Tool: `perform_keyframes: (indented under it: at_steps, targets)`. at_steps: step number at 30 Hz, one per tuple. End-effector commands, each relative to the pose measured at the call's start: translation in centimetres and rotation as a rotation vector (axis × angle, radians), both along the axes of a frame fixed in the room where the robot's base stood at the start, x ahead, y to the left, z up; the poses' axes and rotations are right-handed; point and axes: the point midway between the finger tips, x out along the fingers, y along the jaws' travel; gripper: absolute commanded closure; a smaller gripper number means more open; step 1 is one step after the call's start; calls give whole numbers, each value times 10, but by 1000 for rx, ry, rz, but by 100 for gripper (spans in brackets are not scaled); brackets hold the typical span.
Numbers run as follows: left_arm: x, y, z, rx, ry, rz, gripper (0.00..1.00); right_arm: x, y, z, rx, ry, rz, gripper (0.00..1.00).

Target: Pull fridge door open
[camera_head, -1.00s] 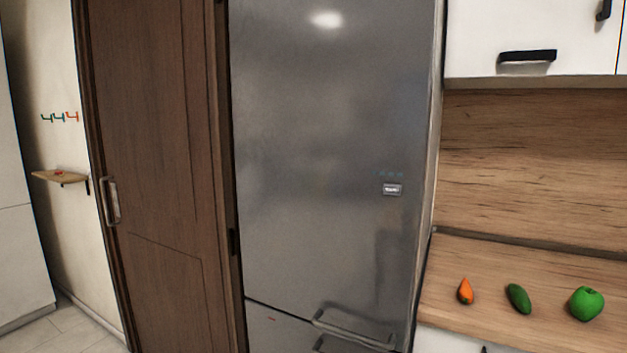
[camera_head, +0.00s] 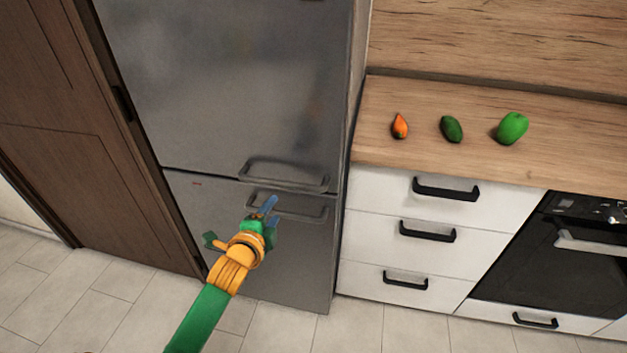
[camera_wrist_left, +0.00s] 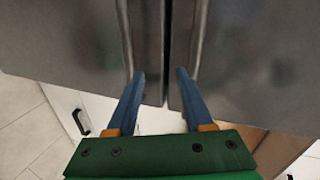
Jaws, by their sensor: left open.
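The grey fridge shows its upper door (camera_head: 235,80) and lower door (camera_head: 225,225) in the head view, both shut with a thin seam between. The upper door's handle (camera_head: 285,178) is a metal bar just above the seam; the lower door's handle (camera_head: 288,207) is just below it. My left gripper (camera_head: 269,210) is open and empty, in front of the lower handle in the head view. In the left wrist view its blue fingers (camera_wrist_left: 160,73) point at the seam, between two handle bars; contact cannot be told. My right gripper is not in view.
A brown wooden door (camera_head: 90,150) stands left of the fridge. The tiled floor (camera_head: 110,300) is clear.

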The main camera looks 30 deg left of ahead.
Motion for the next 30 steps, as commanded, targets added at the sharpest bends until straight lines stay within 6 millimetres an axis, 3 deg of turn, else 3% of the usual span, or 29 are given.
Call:
perform_keyframes:
  at_steps: [1,4,15,25,26,30]
  targets:
    - [2,1,18,56,-41,-11,48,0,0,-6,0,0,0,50]
    - [8,3,38,111,-72,-20,48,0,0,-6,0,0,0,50]
    - [64,16,26,110,-71,-22,48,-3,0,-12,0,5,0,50]
    - [70,17,24,109,-69,-23,48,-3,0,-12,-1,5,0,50]
    - [70,17,24,109,-69,-23,51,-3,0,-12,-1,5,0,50]
    - [70,17,24,108,-70,-23,89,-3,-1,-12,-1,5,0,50]
